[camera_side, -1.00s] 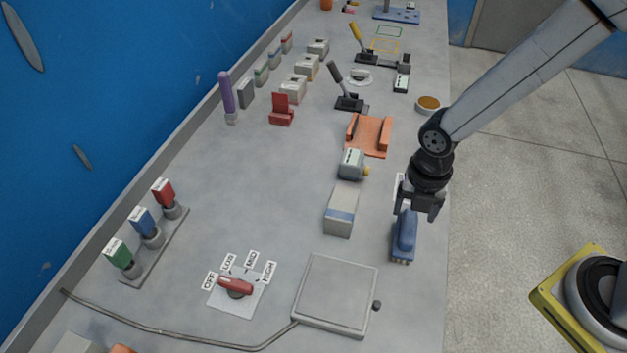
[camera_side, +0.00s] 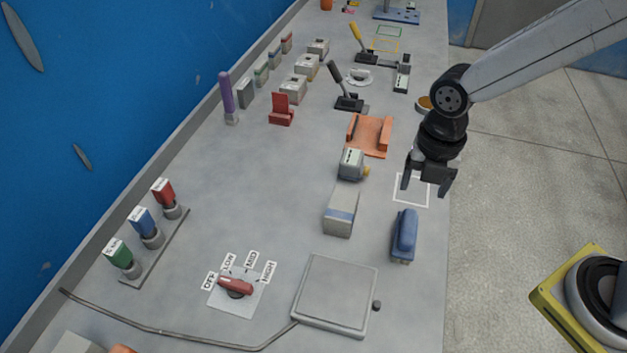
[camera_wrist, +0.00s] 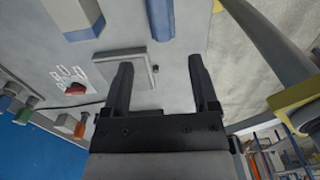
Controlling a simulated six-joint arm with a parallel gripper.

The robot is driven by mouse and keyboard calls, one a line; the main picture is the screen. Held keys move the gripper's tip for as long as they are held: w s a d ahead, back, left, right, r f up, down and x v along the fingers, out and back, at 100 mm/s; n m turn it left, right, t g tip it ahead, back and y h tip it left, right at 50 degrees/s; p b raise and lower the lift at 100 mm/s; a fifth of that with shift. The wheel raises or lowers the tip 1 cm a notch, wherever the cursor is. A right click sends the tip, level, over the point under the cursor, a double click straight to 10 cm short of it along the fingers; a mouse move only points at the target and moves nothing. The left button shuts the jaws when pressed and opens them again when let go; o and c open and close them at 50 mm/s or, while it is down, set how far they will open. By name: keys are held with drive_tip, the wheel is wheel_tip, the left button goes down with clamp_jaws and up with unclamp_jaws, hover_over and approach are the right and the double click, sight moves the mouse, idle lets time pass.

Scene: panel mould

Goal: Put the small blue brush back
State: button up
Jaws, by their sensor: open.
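The small blue brush (camera_side: 404,236) stands on the grey bench near its right edge, just in front of a white outlined square (camera_side: 411,205). It lies outside the outline. My gripper (camera_side: 426,190) is open and empty, above the outline and up and to the right of the brush in the side view, apart from it. In the wrist view, my gripper (camera_wrist: 158,62) has its two fingers spread with nothing between them. The brush (camera_wrist: 160,18) shows at the top edge there, partly cut off.
A grey box with a blue stripe (camera_side: 341,213) stands left of the brush. A flat grey plate (camera_side: 336,292) and a red-handled dial (camera_side: 236,287) lie in front. An orange cradle (camera_side: 369,136) and levers stand behind. The bench edge drops to floor on the right.

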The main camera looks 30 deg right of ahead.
idle(0.4)
drive_tip(key=d+m+t, duration=0.1)
drive_tip(key=d+m, duration=0.4)
drive_tip(key=m, duration=0.8)
drive_tip(key=s+d+f+m+t, duration=0.1)
drive_tip(key=d+m, duration=0.5)
drive_tip(key=m, duration=0.8)
drive_tip(key=shift+s+t, duration=0.25)
drive_tip(key=shift+t, duration=0.05)
